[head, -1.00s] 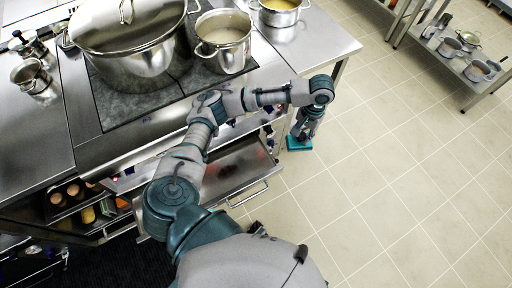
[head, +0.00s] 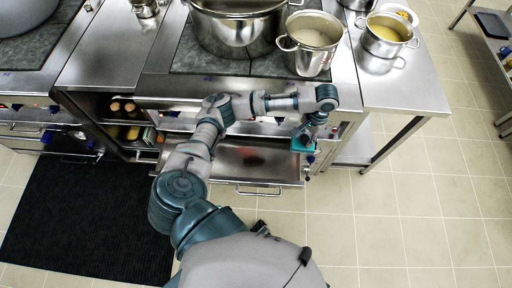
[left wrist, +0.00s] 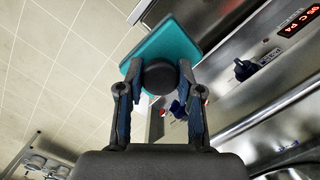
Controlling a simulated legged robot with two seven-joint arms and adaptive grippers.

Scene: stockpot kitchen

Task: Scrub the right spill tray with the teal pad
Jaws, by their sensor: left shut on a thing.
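The right spill tray (head: 270,173) is a shallow steel drawer pulled out below the right stove in the head view. A dark reddish stain (head: 252,161) shows on its floor. My left gripper (head: 308,134) is shut on the dark round knob of the teal pad (head: 302,146). The pad hangs near the tray's right end, seemingly above it; contact cannot be told. In the left wrist view, both fingers (left wrist: 158,86) clasp the knob, with the teal pad (left wrist: 180,48) beyond it. My right gripper is not in view.
A large stockpot (head: 238,32) and a smaller pot (head: 310,45) stand on the stove above the tray. A yellow-filled pot (head: 387,35) stands on the right counter. A black mat (head: 90,215) lies at left. The tiled floor (head: 400,220) in front is clear.

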